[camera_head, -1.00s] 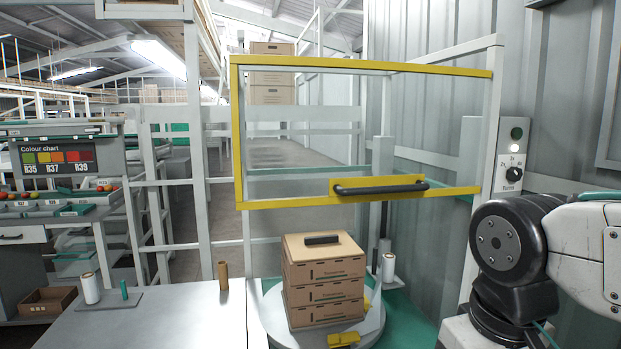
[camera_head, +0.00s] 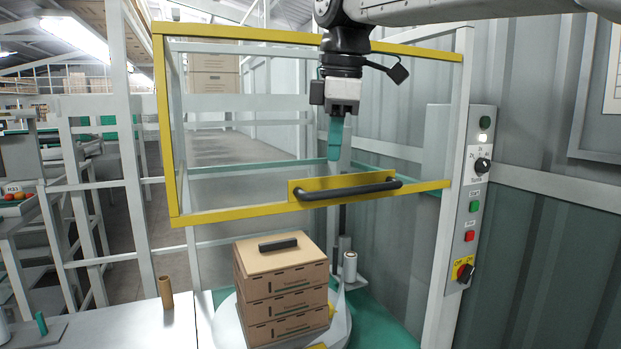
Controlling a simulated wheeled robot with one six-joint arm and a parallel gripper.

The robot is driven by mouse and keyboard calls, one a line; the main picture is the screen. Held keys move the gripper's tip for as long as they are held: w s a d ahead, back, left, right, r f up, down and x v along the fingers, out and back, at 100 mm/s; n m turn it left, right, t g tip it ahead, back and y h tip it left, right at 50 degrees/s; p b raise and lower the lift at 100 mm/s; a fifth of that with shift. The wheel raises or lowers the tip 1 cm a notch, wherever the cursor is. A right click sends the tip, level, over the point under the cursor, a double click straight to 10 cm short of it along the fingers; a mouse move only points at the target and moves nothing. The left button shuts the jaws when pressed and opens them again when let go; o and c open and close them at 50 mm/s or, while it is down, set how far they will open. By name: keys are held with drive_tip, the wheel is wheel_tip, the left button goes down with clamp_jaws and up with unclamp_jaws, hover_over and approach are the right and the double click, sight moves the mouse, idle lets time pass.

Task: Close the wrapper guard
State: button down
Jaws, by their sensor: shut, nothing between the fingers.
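The wrapper guard (camera_head: 235,213) is a clear panel in a yellow frame, raised above the turntable. Its black bar handle (camera_head: 348,191) sits on a yellow plate on the lower rail. My gripper (camera_head: 335,156) hangs down from the top of the view, shut and empty. Its teal fingertips appear just above the handle, apart from it. The gap in depth between them is hard to judge. Below the guard, stacked brown cartons (camera_head: 284,290) stand on the round turntable (camera_head: 228,322), with a black block on top.
A control box (camera_head: 468,190) with a dial, buttons and a red switch is on the post at the right. A white roll (camera_head: 350,267) stands behind the cartons. A brown tube (camera_head: 166,292) stands on the table (camera_head: 125,325) at left.

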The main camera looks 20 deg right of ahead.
sight(308, 193)
drive_tip(key=w+r+n, duration=0.5)
drive_tip(key=w+r, duration=0.1)
drive_tip(key=w+f, duration=0.1)
drive_tip(key=f, duration=0.8)
drive_tip(key=w+f, duration=0.1)
drive_tip(key=f, duration=0.4)
drive_tip(key=shift+w+a, duration=0.25)
drive_tip(key=shift+w, duration=0.05)
drive_tip(key=shift+a, duration=0.1)
